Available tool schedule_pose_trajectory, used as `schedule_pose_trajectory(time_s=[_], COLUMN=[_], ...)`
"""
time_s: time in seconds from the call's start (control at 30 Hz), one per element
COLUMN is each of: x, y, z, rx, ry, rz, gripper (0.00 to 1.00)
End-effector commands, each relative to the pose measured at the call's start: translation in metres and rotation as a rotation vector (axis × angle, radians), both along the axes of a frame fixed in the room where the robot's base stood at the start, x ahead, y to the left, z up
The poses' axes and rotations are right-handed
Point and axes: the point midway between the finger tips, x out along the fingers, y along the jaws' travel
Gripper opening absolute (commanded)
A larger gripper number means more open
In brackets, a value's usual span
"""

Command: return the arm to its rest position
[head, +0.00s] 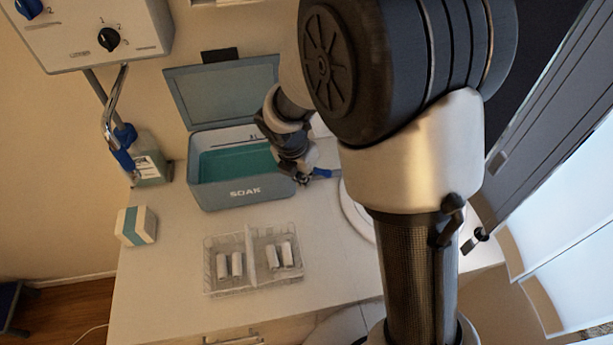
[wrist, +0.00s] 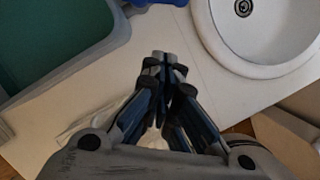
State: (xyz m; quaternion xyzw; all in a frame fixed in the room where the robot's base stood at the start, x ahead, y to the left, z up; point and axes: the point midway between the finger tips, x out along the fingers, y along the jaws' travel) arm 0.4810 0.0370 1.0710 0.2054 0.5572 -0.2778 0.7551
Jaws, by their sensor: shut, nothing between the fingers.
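My gripper (wrist: 160,60) is shut and empty, its fingertips together in the wrist view. In the head view my gripper (head: 306,178) hangs beside the right front corner of the grey SOAK bin (head: 242,193). My arm stands bent in the right half of the head view and hides part of the counter and basin. In the wrist view the bin's rim (wrist: 122,45) is at the upper left and the white round basin (wrist: 292,66) at the upper right, with the gripper between them. I cannot tell how high the gripper is above the counter.
The bin's lid (head: 222,92) is open and green liquid shows inside. A wire basket (head: 213,277) with several white cylinders stands in front on the counter (head: 155,290).

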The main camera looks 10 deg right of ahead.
Motion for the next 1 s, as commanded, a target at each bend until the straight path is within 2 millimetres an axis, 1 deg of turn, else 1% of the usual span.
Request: schedule_pose_trajectory(time_s=[0.03, 0.1, 0.37, 0.47, 0.57, 0.6, 0.67, 0.7, 0.77, 0.8, 0.87, 0.9, 0.97, 1.0], x=[-0.001, -0.003, -0.004, -0.008, -0.022, -0.031, -0.047, -0.060, -0.079, -0.093, -0.114, -0.128, -0.149, -0.163], y=[0.001, 0.001, 0.001, -0.002, -0.011, -0.016, -0.023, -0.028, -0.034, -0.037, -0.041, -0.043, -0.045, -0.045], z=[0.006, 0.010, 0.013, 0.023, 0.048, 0.061, 0.080, 0.092, 0.108, 0.117, 0.129, 0.135, 0.143, 0.147], rx=[0.000, 0.000, 0.002, 0.022, 0.076, 0.108, 0.165, 0.206, 0.271, 0.315, 0.384, 0.432, 0.506, 0.554], ry=[0.000, 0.000, -0.001, -0.024, -0.075, -0.104, -0.146, -0.175, -0.213, -0.236, -0.268, -0.287, -0.310, -0.322], rz=[0.001, 0.001, -0.007, -0.081, -0.271, -0.376, -0.555, -0.682, -0.870, -0.994, -1.179, -1.301, -1.482, -1.599], gripper=[0.00, 0.00, 0.00, 0.00, 0.00, 0.00, 0.00, 0.00, 0.00, 0.00, 0.00, 0.00, 0.00, 0.00])
